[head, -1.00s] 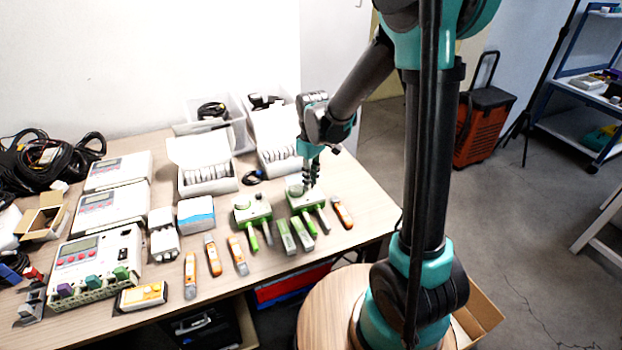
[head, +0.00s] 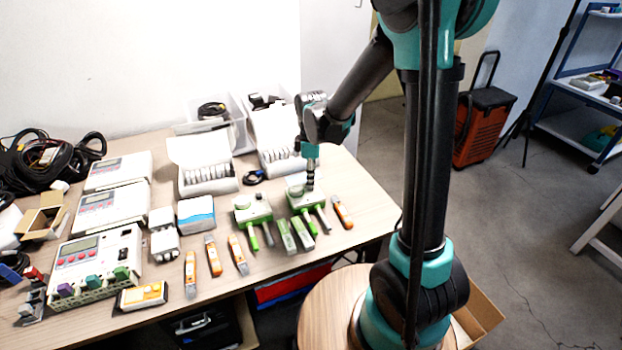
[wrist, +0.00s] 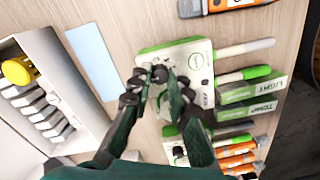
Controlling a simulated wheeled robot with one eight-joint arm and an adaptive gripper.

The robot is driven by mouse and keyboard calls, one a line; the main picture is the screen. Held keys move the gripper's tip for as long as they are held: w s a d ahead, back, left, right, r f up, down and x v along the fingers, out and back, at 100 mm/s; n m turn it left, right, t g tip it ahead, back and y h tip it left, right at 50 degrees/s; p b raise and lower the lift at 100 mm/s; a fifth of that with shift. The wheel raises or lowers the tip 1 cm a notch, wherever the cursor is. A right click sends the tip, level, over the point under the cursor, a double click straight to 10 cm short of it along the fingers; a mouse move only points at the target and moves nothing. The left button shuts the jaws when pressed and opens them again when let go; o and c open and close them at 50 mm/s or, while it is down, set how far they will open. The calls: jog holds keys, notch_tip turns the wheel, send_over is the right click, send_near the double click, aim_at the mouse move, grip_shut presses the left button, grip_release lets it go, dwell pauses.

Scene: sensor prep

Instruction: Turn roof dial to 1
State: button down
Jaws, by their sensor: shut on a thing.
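A white box with green edges (head: 303,198) lies on the table under my gripper (head: 310,187); it also shows in the wrist view (wrist: 200,88). My gripper (wrist: 163,76) points down at the box's top face, its fingers shut around a small dial there. The fingers hide most of the dial, so its pointer and number marks cannot be read. A round feature (wrist: 195,60) on the same face stays clear of the fingers. A similar white and green box (head: 252,206) sits just left of it in the head view.
Green-labelled blocks (wrist: 250,90) and orange-and-grey tools (head: 341,212) lie close by. An open white case (head: 202,175) stands behind to the left. The table's right end is bare.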

dwell(0.4)
jog(key=c, duration=1.4)
grip_release()
notch_tip(320, 180, up, 12)
jog(key=shift+w, duration=0.15)
jog(key=shift+d, duration=0.1)
jog(key=s+d+f+m+t, duration=0.1)
jog(key=s+d+f+m, duration=0.2)
jog(key=s+d+m, duration=0.2)
jog(key=s+d+f+m+t, duration=0.2)
jog(key=s+d+f+m, duration=0.2)
jog(key=s+d+m, duration=0.1)
jog(key=s+d+f+m+t, duration=0.1)
jog(key=s+d+f+m, duration=0.3)
jog(key=s+d+m, duration=0.2)
jog(key=shift+d+m, duration=0.4)
jog(key=shift+d, duration=0.65)
